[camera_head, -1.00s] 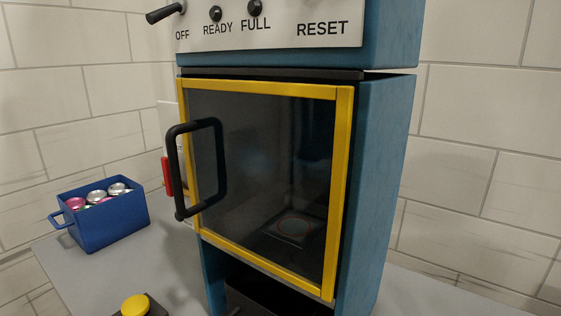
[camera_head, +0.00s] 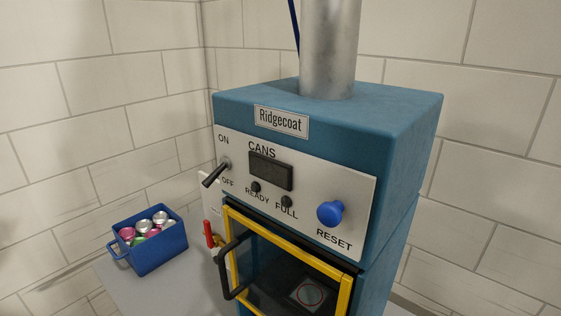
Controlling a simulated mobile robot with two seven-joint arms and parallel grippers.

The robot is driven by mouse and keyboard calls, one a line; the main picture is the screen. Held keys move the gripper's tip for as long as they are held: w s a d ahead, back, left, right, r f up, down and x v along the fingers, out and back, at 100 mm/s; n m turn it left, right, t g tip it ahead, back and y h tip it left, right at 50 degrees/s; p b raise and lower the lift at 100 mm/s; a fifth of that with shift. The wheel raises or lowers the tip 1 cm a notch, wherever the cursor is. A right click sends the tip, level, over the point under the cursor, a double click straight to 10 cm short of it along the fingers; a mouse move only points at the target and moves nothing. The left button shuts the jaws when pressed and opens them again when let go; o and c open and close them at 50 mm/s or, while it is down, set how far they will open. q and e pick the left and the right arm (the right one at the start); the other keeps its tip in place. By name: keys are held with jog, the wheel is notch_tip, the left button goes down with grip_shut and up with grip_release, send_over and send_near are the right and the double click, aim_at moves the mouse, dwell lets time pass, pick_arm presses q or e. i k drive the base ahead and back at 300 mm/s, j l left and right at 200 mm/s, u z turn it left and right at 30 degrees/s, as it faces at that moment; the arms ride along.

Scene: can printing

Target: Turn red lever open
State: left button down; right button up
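The red lever (camera_head: 209,234) is at the left side of the blue machine (camera_head: 400,150), just left of the yellow-framed door. It stands roughly upright, with a small yellowish metal part beside its lower end. The door (camera_head: 300,258) has a black handle (camera_head: 228,270) and looks closed. Neither of my grippers is in view.
A black toggle switch (camera_head: 214,174) tilts down toward OFF. A blue RESET knob (camera_head: 331,212) is on the panel. A blue bin (camera_head: 165,250) with several cans stands on the grey table (camera_head: 180,290) at left. A metal pipe (camera_head: 330,50) rises from the machine's top.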

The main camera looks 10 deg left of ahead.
aim_at(209, 240)
jog(key=i+j+z, duration=0.3)
jog(key=j+z, duration=0.15)
jog(key=j, duration=0.45)
jog(key=i+j+z, duration=0.15)
jog(key=j+z, duration=0.25)
jog(key=j, duration=0.55)
jog(key=j+z, duration=0.45)
jog(key=j, duration=0.5)
jog(key=k+j+z, duration=0.15)
jog(key=j+z, duration=0.25)
jog(key=j, duration=0.55)
